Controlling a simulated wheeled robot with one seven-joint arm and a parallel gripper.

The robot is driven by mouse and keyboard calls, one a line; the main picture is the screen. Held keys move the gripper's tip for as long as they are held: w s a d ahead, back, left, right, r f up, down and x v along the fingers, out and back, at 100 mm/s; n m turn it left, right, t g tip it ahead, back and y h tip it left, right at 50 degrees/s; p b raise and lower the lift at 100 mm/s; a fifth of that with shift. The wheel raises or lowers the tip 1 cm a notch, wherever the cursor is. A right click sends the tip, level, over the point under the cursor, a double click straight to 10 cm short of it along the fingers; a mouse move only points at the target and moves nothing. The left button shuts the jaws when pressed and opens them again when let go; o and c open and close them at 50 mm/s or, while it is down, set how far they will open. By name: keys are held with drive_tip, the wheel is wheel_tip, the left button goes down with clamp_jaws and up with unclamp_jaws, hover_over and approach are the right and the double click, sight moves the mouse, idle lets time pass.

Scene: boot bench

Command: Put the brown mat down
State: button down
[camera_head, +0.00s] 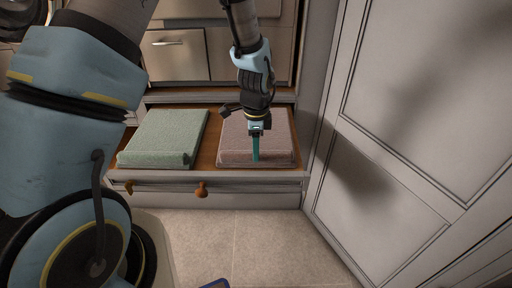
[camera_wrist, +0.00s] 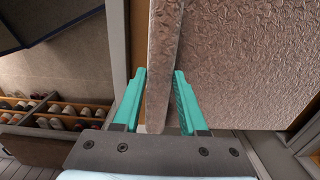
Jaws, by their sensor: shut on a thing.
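The brown mat (camera_head: 280,136) is a flat, textured pinkish-brown pad at the right end of the wooden bench top (camera_head: 207,148). It looks level; I cannot tell whether it rests fully on the wood or is just above it. My gripper (camera_head: 256,157) points down at its front part. In the wrist view my gripper (camera_wrist: 161,85) has its teal fingers on either side of a raised strip of the brown mat (camera_wrist: 240,60) and is shut on it. The wrist view shows wood along the mat's left edge.
A green mat (camera_head: 163,136) lies on the bench to the left, with a strip of bare wood between. A grey panelled cabinet (camera_head: 400,120) stands close on the right. The bench front has orange knobs (camera_head: 201,189). A low rack of shoes (camera_wrist: 70,110) shows in the wrist view.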

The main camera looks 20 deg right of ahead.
drive_tip(key=shift+c, duration=2.2)
unclamp_jaws()
wheel_tip(320, 180, up, 12)
drive_tip(key=b, duration=0.2)
drive_tip(key=w+a+r+n, duration=0.1)
drive_tip(key=w+a+n, duration=0.1)
drive_tip(key=a+n, duration=0.4)
drive_tip(key=w+a+r+n, duration=0.1)
drive_tip(key=w+a+n, duration=0.15)
drive_tip(key=a, duration=0.65)
drive_tip(key=s+a+n, duration=0.2)
drive_tip(key=a+n, duration=0.4)
drive_tip(key=a, duration=0.2)
drive_tip(key=s+a+r+n+t, duration=0.1)
drive_tip(key=s+a+n, duration=0.1)
drive_tip(key=a+n, duration=0.5)
drive_tip(key=shift+s+a+t, duration=0.2)
drive_tip(key=shift+a+t, duration=0.1)
drive_tip(key=shift+a, duration=0.45)
